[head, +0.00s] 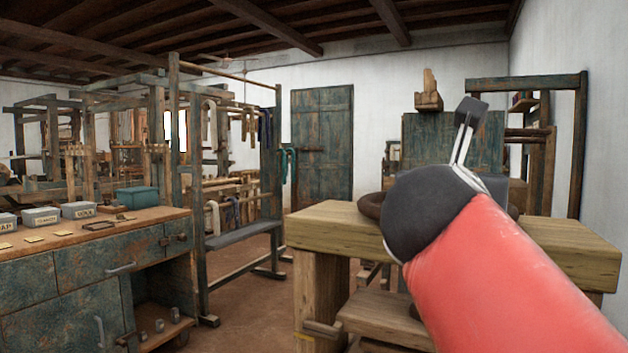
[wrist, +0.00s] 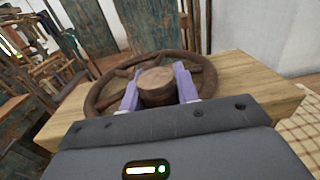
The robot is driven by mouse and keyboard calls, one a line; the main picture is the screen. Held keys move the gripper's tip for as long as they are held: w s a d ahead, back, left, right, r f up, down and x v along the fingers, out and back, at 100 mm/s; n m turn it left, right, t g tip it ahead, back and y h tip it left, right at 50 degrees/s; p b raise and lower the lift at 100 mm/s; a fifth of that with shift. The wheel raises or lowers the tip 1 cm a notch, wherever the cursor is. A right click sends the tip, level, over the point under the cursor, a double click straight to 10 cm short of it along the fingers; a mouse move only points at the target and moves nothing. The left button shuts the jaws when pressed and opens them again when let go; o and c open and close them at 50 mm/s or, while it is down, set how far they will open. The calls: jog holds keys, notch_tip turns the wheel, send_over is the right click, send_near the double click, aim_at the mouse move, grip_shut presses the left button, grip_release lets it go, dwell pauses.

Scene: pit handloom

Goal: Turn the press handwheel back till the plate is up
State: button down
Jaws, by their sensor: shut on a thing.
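The press handwheel (wrist: 203,74) is a dark brown spoked wheel lying flat over the top of a pale wooden beam. In the wrist view my gripper (wrist: 158,84) has its two purple fingers on either side of the wheel's round wooden hub (wrist: 155,80), shut on it. In the head view only a left part of the wheel's rim (head: 369,207) and a bit at the right show; my arm and wrist hide the rest. The press beam (head: 330,225) stands on thick wooden posts.
A workbench (head: 90,240) with labelled tins (head: 40,217) and a teal box (head: 137,198) stands at the left. A loom frame with a bench (head: 243,234) is behind it. A white wall (head: 545,110) closes the right side. Bare floor (head: 245,300) lies between workbench and press.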

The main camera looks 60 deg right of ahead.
jog(key=shift+s+r, duration=0.1)
jog(key=shift+s, duration=0.1)
dwell(0.3)
jog(key=c, duration=1.1)
grip_release()
jog(key=shift+d, duration=0.1)
jog(key=shift+o, duration=0.2)
jog(key=a, duration=0.7)
jog(key=shift+s+a+b, duration=0.35)
jog(key=shift+a, duration=0.05)
jog(key=shift+a, duration=0.1)
